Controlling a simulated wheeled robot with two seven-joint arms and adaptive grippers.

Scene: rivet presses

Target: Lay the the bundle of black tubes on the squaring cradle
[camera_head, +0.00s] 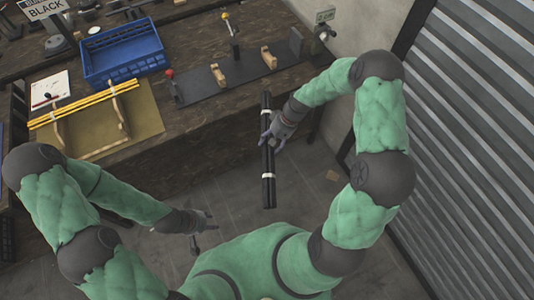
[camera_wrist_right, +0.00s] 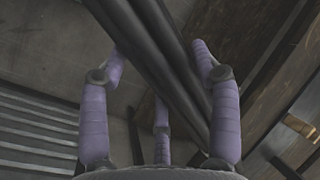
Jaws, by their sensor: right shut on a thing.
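The bundle of black tubes (camera_head: 268,158) hangs in the air in front of the bench, its long axis running up and down in the head view, with pale bands around it. My right gripper (camera_head: 268,136) is shut on it a little above its middle. In the right wrist view the tubes (camera_wrist_right: 165,50) run diagonally between the purple fingers. What appears to be the squaring cradle (camera_head: 243,77) is on the bench: a dark base with two wooden saddles and an upright end plate. The saddles look empty. My left gripper (camera_head: 205,222) is low, empty, with fingers spread.
A blue crate (camera_head: 123,56) stands on the bench. Yellow tubes (camera_head: 85,104) lie across wooden supports on a tan mat (camera_head: 146,122). A red-knobbed lever (camera_head: 171,84) and a yellow-knobbed lever (camera_head: 231,33) rise near the cradle. A ribbed shutter (camera_head: 460,130) is at right.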

